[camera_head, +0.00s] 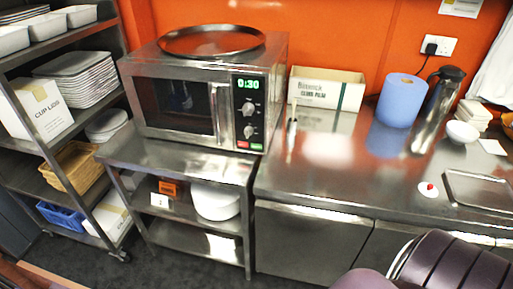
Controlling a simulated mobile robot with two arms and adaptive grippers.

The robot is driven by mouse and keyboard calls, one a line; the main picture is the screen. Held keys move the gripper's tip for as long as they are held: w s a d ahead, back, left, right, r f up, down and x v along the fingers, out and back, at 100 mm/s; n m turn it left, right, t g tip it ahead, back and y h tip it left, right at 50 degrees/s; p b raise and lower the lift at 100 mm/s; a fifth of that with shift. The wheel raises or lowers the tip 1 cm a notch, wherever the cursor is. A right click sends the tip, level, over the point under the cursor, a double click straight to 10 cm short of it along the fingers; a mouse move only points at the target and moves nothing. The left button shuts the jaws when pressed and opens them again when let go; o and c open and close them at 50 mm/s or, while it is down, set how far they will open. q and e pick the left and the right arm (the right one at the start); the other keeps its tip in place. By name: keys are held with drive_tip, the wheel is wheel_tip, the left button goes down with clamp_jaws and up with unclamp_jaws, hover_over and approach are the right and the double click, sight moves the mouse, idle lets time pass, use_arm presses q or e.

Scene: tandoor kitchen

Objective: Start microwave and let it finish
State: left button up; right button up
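The steel microwave (150,122) stands on a steel stand at the left of the counter. Its door (177,107) looks shut, with a dark window and an upright handle (216,110). The green display (248,84) reads 0:30. Two round knobs (249,109) sit below it, one above the other, with small red and green buttons (249,145) at the bottom of the panel. What is inside the microwave cannot be made out. Neither of my grippers is in view.
A round metal tray (211,40) lies on the microwave. To its right on the counter (330,178) are a carton box (326,90), a blue paper roll (402,100) and a steel flask (438,96). A loaded shelf rack (50,150) stands left. The counter's front middle is clear.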

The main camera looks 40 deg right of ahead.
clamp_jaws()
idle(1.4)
